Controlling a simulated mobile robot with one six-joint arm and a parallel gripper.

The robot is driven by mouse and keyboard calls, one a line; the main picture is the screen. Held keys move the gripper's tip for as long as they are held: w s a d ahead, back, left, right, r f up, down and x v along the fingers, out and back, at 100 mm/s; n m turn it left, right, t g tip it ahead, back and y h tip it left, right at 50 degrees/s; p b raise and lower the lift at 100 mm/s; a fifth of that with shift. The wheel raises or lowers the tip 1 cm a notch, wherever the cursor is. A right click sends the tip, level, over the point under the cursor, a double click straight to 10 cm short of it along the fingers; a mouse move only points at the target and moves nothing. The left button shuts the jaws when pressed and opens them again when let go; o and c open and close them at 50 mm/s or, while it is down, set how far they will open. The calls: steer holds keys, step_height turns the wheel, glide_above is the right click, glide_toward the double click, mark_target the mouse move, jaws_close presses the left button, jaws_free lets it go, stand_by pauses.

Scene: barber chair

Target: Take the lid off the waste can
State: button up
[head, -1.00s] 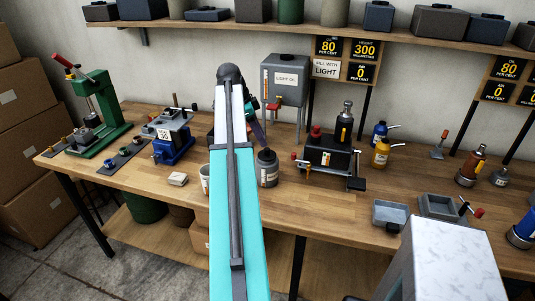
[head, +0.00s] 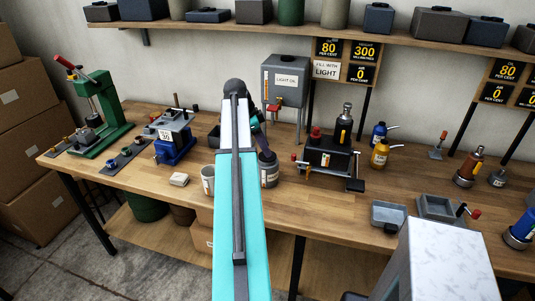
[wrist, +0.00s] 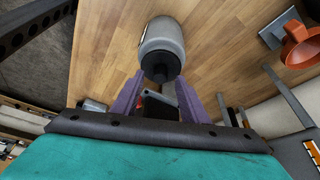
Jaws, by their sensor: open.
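A grey can with a black lid (head: 268,157), which I take for the waste can (head: 270,175), stands on the wooden bench just right of my arm. Its label is too small to read. In the wrist view the can (wrist: 162,38) lies ahead of my gripper, with its dark lid (wrist: 161,66) facing the fingers. My gripper (wrist: 158,98) is open, its two purple fingers spread short of the lid, with nothing held. In the head view my gripper (head: 262,141) is partly hidden by my arm, close above the lid.
A grey cup (head: 208,180) stands left of the can, partly hidden by my arm. A black device with a red knob (head: 328,155) is to the right. The bench front (head: 320,205) is clear.

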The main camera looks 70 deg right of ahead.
steer(key=shift+s+d+f, duration=0.1)
steer(key=shift+s+f, duration=0.1)
steer(key=shift+f, duration=0.35)
jaws_close()
